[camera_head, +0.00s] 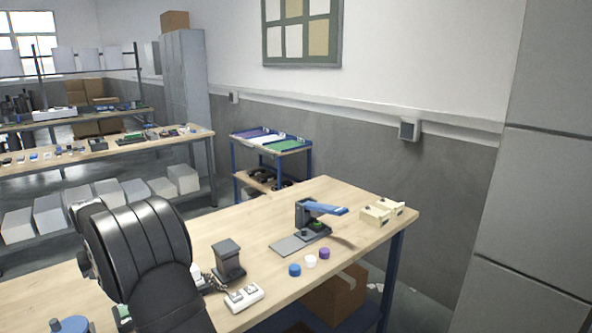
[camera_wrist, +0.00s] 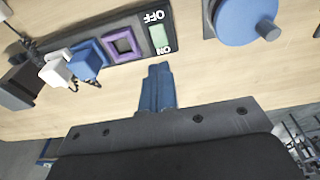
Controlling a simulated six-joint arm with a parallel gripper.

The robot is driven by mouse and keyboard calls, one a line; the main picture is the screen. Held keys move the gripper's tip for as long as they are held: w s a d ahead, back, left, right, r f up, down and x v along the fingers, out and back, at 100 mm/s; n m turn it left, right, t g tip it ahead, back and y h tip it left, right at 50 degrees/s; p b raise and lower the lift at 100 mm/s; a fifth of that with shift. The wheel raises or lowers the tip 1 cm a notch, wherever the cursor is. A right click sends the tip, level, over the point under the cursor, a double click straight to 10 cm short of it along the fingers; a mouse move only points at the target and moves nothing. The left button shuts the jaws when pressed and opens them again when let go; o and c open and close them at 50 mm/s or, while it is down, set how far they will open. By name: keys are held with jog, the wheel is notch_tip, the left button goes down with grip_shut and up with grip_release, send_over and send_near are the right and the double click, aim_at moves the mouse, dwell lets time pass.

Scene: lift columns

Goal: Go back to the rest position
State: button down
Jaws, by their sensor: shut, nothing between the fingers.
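In the wrist view my gripper (camera_wrist: 158,72) has its blue fingers together with nothing between them. It is over the wooden table (camera_wrist: 225,75), just below the edge of a dark panel. The panel carries a green ON/OFF switch (camera_wrist: 159,38) and a purple square frame (camera_wrist: 122,44). In the head view my black arm fills the lower left, and my gripper is hidden or out of frame. I cannot tell its height above the table.
A blue round part (camera_wrist: 245,18) lies right of my fingers. A blue plug (camera_wrist: 88,56) and a white plug (camera_wrist: 56,70) sit left. On the table stand a blue-levered press (camera_head: 312,214), a dark post (camera_head: 228,260), a white switch box (camera_head: 243,297) and coloured caps (camera_head: 310,261).

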jog(key=s+a+r+t+h, duration=0.1)
jog(key=s+r+t, duration=0.1)
jog(key=s+r, duration=0.35)
jog(key=shift+w+f, duration=0.8)
jog(key=shift+f, duration=0.2)
jog(key=shift+w+f, duration=0.75)
jog(key=shift+f, duration=0.2)
